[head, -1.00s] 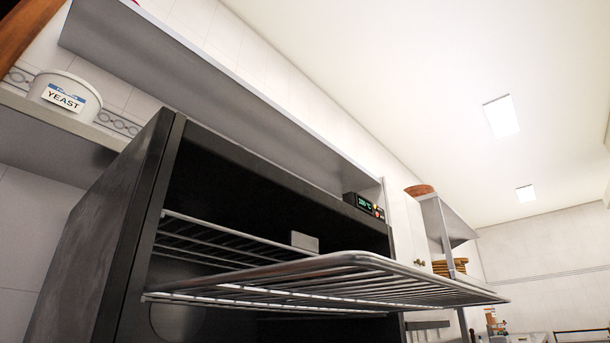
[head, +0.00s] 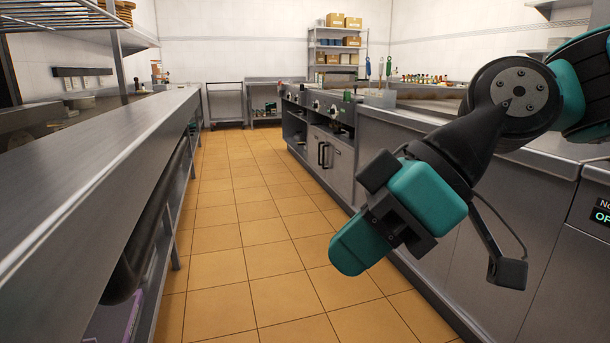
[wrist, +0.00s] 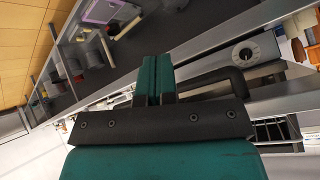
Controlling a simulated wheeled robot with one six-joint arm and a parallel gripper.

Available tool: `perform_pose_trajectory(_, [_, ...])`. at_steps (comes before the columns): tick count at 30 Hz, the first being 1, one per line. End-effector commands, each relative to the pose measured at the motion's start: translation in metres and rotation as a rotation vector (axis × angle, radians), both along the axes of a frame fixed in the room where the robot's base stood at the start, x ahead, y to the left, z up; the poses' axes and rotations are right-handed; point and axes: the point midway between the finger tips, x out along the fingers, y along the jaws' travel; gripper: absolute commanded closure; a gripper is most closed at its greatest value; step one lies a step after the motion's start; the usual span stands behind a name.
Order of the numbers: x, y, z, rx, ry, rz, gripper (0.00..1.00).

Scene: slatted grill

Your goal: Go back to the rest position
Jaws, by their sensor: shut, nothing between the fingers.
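My gripper (head: 352,250) hangs at the right of the head view, pointing down and to the left above the tiled floor. Its teal fingers (wrist: 157,78) lie side by side in the wrist view, shut with nothing between them. The slatted grill rack (head: 75,14) shows only in part, at the top left corner of the head view, well apart from my gripper.
A long steel counter (head: 105,165) runs along the left. A counter with cabinets (head: 330,160) runs along the right, close to my arm. The orange tiled aisle (head: 245,215) between them is clear. Shelves with boxes (head: 340,20) stand at the back.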

Motion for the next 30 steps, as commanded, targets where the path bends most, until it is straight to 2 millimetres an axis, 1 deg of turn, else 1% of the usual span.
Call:
perform_pose_trajectory(1, [-0.011, -0.02, -0.017, -0.082, 0.056, -0.115, 1.0])
perform_pose_trajectory(3, [-0.023, -0.046, -0.04, -0.186, 0.129, -0.265, 1.0])
perform_pose_trajectory(5, [-0.034, -0.067, -0.057, -0.262, 0.182, -0.379, 1.0])
perform_pose_trajectory(9, [-0.061, -0.114, -0.092, -0.414, 0.286, -0.618, 1.0])
perform_pose_trajectory(10, [-0.066, -0.121, -0.092, -0.437, 0.301, -0.654, 1.0])
perform_pose_trajectory(11, [-0.062, -0.118, -0.072, -0.428, 0.296, -0.643, 1.0])
perform_pose_trajectory(12, [-0.062, -0.117, -0.061, -0.427, 0.295, -0.639, 1.0])
perform_pose_trajectory(14, [-0.061, -0.117, -0.047, -0.426, 0.295, -0.638, 1.0])
perform_pose_trajectory(19, [-0.061, -0.117, 0.0, -0.425, 0.293, -0.634, 1.0])
perform_pose_trajectory(23, [-0.061, -0.116, 0.048, -0.424, 0.293, -0.633, 1.0])
perform_pose_trajectory(24, [-0.061, -0.116, 0.064, -0.424, 0.293, -0.633, 1.0])
perform_pose_trajectory(27, [-0.061, -0.116, 0.101, -0.423, 0.292, -0.633, 1.0])
perform_pose_trajectory(30, [-0.061, -0.116, 0.129, -0.423, 0.292, -0.633, 1.0])
